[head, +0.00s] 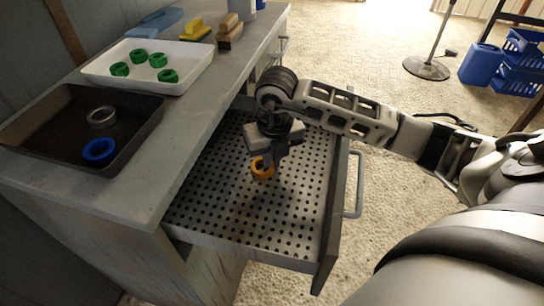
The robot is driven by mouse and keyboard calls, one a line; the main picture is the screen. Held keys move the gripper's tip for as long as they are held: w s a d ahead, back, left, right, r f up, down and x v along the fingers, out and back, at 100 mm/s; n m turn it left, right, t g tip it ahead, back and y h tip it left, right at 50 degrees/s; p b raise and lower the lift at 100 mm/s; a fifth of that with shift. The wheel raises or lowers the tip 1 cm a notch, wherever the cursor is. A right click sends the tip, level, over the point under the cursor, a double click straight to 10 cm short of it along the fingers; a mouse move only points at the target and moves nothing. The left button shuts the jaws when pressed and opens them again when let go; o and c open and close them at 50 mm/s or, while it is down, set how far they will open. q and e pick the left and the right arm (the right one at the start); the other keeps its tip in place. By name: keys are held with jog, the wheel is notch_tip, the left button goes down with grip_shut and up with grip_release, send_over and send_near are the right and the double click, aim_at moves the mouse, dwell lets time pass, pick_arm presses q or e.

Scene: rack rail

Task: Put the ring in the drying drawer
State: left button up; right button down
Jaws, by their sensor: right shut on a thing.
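An orange ring (262,172) is at the fingertips of my right gripper (268,158), which is shut on it. The gripper points down over the open drawer (235,205), which has a floor full of small holes. The ring is over the middle of that floor; I cannot tell whether it touches it. A blue ring (99,151) and a grey metal ring (101,116) lie in the dark tray (28,126). Several green rings (158,60) lie in the white tray (190,79). My left gripper is not in view.
The drawer's front panel (337,215) and handle (355,184) stand out to the right of the counter (150,165). Brushes (230,31) and a blue item (153,22) lie at the counter's back. Blue crates (520,60) stand far right. The drawer floor is otherwise empty.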

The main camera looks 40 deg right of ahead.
aim_at(274, 174)
jog(key=shift+f, duration=0.1)
jog(key=shift+f, duration=0.15)
jog(key=c, duration=1.5)
grip_release()
jog(key=r, duration=0.4)
jog(key=s+r, duration=0.1)
jog(key=r, duration=0.7)
jog(key=shift+s+a+r+p, duration=0.15)
jog(key=shift+r+p, duration=0.1)
jog(key=shift+p, duration=0.05)
